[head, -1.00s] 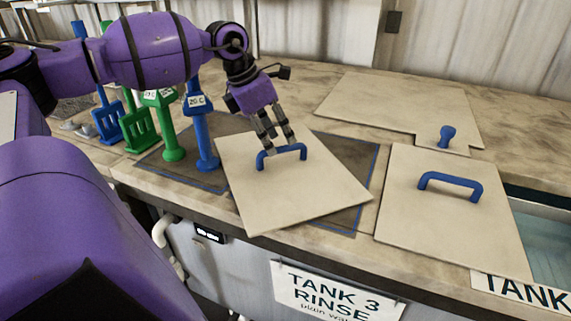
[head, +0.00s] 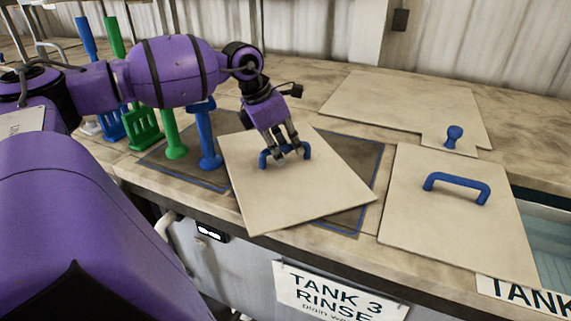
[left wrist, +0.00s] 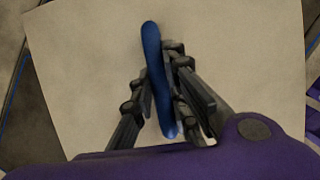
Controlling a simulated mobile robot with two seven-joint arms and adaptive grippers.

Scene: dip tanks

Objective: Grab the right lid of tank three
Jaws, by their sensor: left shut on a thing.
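A square beige lid (head: 290,200) with a blue bar handle (head: 266,158) lies turned at an angle, partly over a dark, blue-edged area of the counter. My left gripper (head: 289,154) is shut on that handle. In the left wrist view the two fingers (left wrist: 163,88) lie on either side of the handle (left wrist: 154,60), with the lid (left wrist: 230,50) beneath. A second beige lid (head: 440,230) with a blue bar handle (head: 456,185) lies to the right, apart from the gripper. The Tank 3 sign (head: 335,291) hangs on the front below. My right gripper is not in view.
Blue and green upright tools (head: 208,135) stand left of the gripped lid, close to my left arm. A larger beige panel (head: 400,108) with a blue knob (head: 453,136) lies at the back. Open water (head: 545,235) shows at the far right.

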